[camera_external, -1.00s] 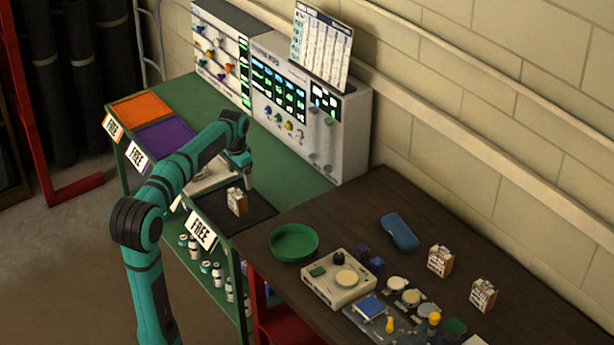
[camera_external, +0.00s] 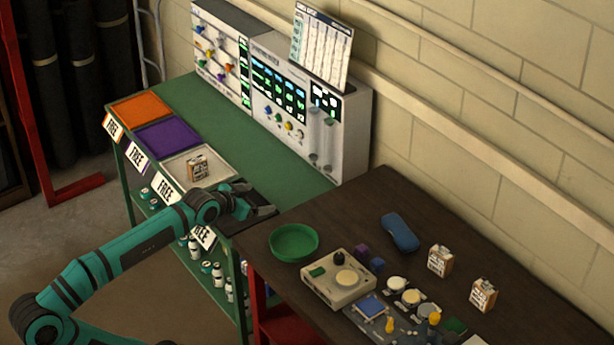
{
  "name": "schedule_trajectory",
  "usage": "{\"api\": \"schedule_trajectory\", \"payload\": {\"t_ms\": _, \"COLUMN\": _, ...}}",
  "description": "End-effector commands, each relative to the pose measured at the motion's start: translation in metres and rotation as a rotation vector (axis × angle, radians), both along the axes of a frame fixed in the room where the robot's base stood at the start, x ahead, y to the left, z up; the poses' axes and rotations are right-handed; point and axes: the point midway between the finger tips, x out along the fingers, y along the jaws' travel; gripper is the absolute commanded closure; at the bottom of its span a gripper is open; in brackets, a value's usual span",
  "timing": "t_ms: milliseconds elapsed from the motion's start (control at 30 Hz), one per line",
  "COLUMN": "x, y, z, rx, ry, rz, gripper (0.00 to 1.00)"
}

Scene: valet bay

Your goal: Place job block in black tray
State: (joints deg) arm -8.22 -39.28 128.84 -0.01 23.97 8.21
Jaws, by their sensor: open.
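A small tan block with black-and-white printed faces (camera_external: 197,167) sits in the white tray (camera_external: 172,166) on the green bench. The black tray (camera_external: 243,224) is to its right, nearer the brown table, and mostly hidden by my arm. My gripper (camera_external: 261,207) is open and low over the black tray. Whether a block is between or behind its fingers is hidden. Two similar blocks stand on the brown table, one by the blue case (camera_external: 440,260) and one farther right (camera_external: 483,295).
Orange (camera_external: 141,108) and purple (camera_external: 165,137) trays look empty. A green round dish (camera_external: 294,243), blue case (camera_external: 399,232) and a device with knobs (camera_external: 338,280) stand on the brown table (camera_external: 350,215). Tall panels (camera_external: 310,120) back the green bench.

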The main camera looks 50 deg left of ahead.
Motion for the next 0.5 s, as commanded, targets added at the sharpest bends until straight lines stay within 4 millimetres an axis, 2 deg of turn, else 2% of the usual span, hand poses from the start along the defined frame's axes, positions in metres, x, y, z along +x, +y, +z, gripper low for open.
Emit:
{"api": "schedule_trajectory", "payload": {"t_ms": 33, "x": -0.013, "y": -0.011, "z": 0.004, "rx": -0.01, "ry": -0.054, "rz": -0.017, "gripper": 0.15}}
{"api": "schedule_trajectory", "payload": {"t_ms": 200, "x": -0.048, "y": -0.038, "z": 0.016, "rx": -0.058, "ry": -0.226, "rz": -0.064, "gripper": 0.15}}
{"api": "schedule_trajectory", "payload": {"t_ms": 333, "x": -0.068, "y": -0.05, "z": 0.02, "rx": -0.092, "ry": -0.316, "rz": -0.093, "gripper": 0.15}}
{"api": "schedule_trajectory", "payload": {"t_ms": 500, "x": -0.079, "y": -0.056, "z": 0.023, "rx": -0.113, "ry": -0.368, "rz": -0.109, "gripper": 0.15}}
